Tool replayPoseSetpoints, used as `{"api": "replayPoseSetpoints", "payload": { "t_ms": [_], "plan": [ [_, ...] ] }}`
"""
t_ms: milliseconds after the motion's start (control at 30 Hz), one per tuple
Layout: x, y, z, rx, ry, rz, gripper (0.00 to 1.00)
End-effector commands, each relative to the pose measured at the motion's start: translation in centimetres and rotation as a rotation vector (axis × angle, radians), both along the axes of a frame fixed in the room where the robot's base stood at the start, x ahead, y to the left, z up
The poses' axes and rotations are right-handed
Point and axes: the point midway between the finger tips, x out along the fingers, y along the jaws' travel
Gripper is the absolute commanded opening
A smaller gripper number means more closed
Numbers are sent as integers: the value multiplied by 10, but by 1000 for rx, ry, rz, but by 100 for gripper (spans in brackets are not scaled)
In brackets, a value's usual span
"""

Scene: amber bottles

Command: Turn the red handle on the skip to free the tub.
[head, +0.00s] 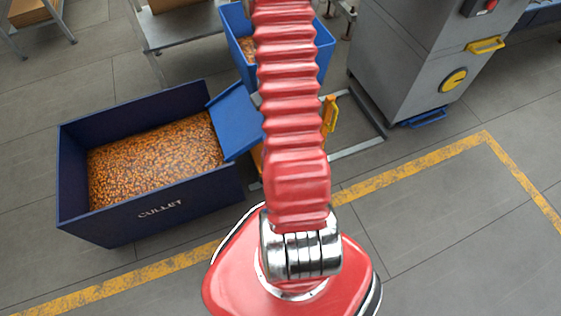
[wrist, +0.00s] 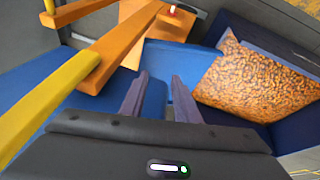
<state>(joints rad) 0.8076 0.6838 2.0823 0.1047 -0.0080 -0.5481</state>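The skip's blue tub (head: 235,20) stands behind my red arm in the head view, with amber pieces inside. A blue sloping panel (head: 235,118) reaches to the edge of the dark bin. In the wrist view, blue panels (wrist: 185,57) lie below orange bars (wrist: 115,45). A small red part (wrist: 172,11) shows at the top beside an orange bar; I cannot tell whether it is the red handle. My gripper (wrist: 161,75) is open and empty over the blue panels, its two dark fingers apart. The head view hides it behind the arm.
A dark blue bin marked CULLET (head: 160,208), full of amber pieces, stands at left. A grey machine (head: 415,60) with a yellow handle (head: 486,46) and round yellow dial (head: 454,80) stands at right. A metal table (head: 180,28) is behind. Floor at lower right is clear.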

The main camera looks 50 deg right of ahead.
Motion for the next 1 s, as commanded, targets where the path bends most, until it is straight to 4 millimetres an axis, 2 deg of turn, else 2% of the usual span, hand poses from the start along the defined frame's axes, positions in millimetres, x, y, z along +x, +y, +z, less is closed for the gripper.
{"api": "replayPoseSetpoints", "payload": {
  "t_ms": [33,100,500,733,1000],
  "plan": [
    [-7,-5,-18,15,-3,-6,29],
    [-17,-12,-40,23,-5,-13,29],
    [-63,-43,-155,26,-83,-32,29],
    [-78,-51,-211,-6,-190,-16,29],
    [-93,-46,-266,-60,-348,0,29]
  ]
}}
